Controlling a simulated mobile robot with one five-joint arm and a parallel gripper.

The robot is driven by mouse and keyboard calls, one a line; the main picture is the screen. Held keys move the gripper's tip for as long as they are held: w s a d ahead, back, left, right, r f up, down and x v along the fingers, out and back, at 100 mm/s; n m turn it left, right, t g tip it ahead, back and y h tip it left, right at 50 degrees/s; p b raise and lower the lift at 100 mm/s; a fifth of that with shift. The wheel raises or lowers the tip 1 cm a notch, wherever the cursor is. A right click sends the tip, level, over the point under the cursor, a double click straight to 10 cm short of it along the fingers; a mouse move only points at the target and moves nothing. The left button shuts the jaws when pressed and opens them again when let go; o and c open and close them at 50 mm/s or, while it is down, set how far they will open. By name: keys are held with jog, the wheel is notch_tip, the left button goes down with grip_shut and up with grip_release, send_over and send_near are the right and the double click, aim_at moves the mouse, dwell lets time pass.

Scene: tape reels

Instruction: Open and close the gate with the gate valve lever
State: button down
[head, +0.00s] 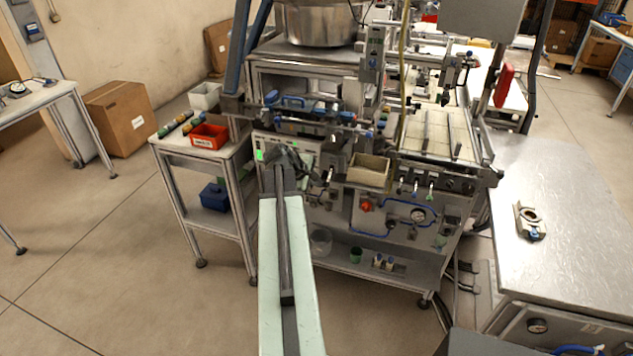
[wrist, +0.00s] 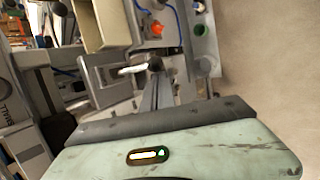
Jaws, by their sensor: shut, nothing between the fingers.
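My gripper (wrist: 157,90) is shut and empty in the wrist view, its narrow fingers pointing at the machine's front panel. In the head view my pale green arm reaches up the middle and its dark end is at the machine's left front; the fingertips are hard to make out there. A short pale lever with a dark end (wrist: 133,70) is close by the fingertips in the wrist view. It may be the gate valve lever; I cannot tell whether they touch. Several small levers (head: 415,188) also stand on the panel right of the cream box. The gate is not clearly distinguishable.
The cream box (head: 369,172) juts from the machine front; it also shows in the wrist view (wrist: 107,22). A red knob (head: 366,206) is below it. A side table (head: 185,150) with a red bin (head: 209,136) stands left, a metal table (head: 560,215) right. The floor at left is clear.

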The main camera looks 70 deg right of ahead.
jog(key=shift+r+y+p, duration=0.3)
jog(key=shift+p, duration=0.4)
